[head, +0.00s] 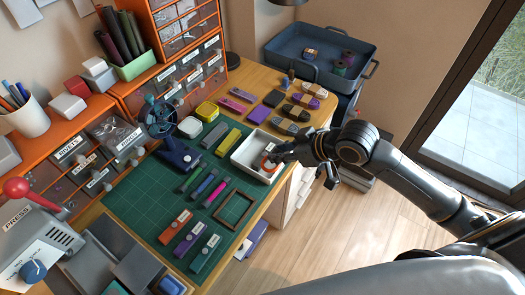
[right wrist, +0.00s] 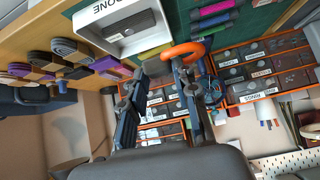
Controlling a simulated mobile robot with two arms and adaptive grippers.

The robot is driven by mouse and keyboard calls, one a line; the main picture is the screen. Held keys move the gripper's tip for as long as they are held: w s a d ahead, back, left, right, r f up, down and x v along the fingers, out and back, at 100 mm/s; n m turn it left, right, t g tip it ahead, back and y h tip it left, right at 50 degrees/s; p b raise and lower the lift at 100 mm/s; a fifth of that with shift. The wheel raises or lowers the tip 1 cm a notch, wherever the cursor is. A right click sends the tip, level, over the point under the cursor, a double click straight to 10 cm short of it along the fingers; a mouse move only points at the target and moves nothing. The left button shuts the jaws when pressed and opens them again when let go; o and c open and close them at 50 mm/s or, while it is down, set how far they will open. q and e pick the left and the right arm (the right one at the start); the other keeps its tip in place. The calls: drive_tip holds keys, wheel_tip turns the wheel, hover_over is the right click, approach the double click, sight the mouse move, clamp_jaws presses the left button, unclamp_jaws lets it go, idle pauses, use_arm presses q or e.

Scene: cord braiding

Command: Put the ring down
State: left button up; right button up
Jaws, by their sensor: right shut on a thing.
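The orange ring (head: 267,164) is held at the tips of my right gripper (head: 278,155), over the shallow white tray (head: 240,160) at the right edge of the green mat. In the right wrist view the ring (right wrist: 184,49) shows as a thick loop at the fingertips, beside the tray's rim (right wrist: 125,49). The tray carries a label reading DONE, and a dark grey piece lies in it. Whether the ring touches the tray is unclear. My left gripper is not in view.
Several cord bundles (head: 285,126) lie behind the tray. Orange drawer units stand at the left; a blue bin (head: 318,50) stands at the back.

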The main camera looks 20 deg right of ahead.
drive_tip(key=w+f, duration=0.1)
drive_tip(key=w, duration=0.2)
drive_tip(key=w+f, duration=0.1)
drive_tip(key=w, duration=0.2)
drive_tip(key=w+a+f, duration=0.1)
drive_tip(key=w, duration=0.2)
drive_tip(key=shift+f+p, duration=0.3)
drive_tip(key=shift+f, duration=0.1)
drive_tip(key=w+f, duration=0.4)
drive_tip(key=f, duration=0.1)
drive_tip(key=shift+a, duration=0.1)
drive_tip(key=shift+w+f, duration=0.25)
drive_tip(key=shift+f, duration=0.15)
wheel_tip(320, 180, down, 2)
drive_tip(key=shift+f, duration=0.6)
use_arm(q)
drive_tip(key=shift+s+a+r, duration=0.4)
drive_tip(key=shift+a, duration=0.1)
use_arm(e)
drive_tip(key=shift+f, duration=0.15)
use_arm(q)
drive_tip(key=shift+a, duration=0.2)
use_arm(e)
drive_tip(key=o, duration=0.9)
